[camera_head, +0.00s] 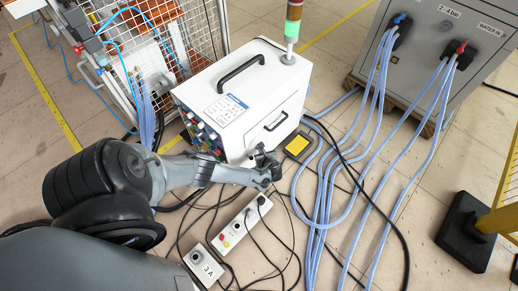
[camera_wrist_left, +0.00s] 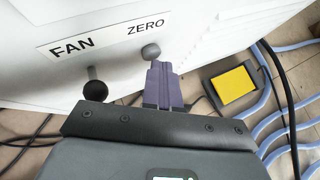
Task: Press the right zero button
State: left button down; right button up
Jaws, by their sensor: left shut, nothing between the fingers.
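The white heater cabinet (camera_head: 232,82) stands on the floor in the head view. In the left wrist view its white face (camera_wrist_left: 100,20) carries a ZERO label (camera_wrist_left: 146,27) with a small grey round button (camera_wrist_left: 150,51) below it. My left gripper (camera_wrist_left: 159,66) is shut and empty, its fingertips just under the button in the picture. I cannot tell whether they touch it. In the head view the left gripper (camera_head: 264,160) is at the cabinet's lower front, and the button is hidden. My right gripper is out of view.
A black ball knob (camera_wrist_left: 95,84) stands out below the FAN label (camera_wrist_left: 71,46), left of the fingers. A yellow-topped pedal (camera_head: 297,145) lies on the floor to the right. Blue hoses (camera_head: 325,185), black cables and a white control box (camera_head: 203,263) cover the nearby floor.

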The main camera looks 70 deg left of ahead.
pick_arm(q)
jog(key=shift+d, duration=0.1)
dwell(0.3)
jog(key=shift+w+d, duration=0.3)
jog(key=shift+d, duration=0.3)
jog(key=d, duration=0.1)
jog(key=w+d, duration=0.1)
jog(key=d, duration=0.1)
jog(key=w+d, duration=0.1)
jog(key=shift+d+p, duration=0.35)
jog(key=shift+p, duration=0.05)
jog(key=shift+s, duration=0.1)
dwell(0.6)
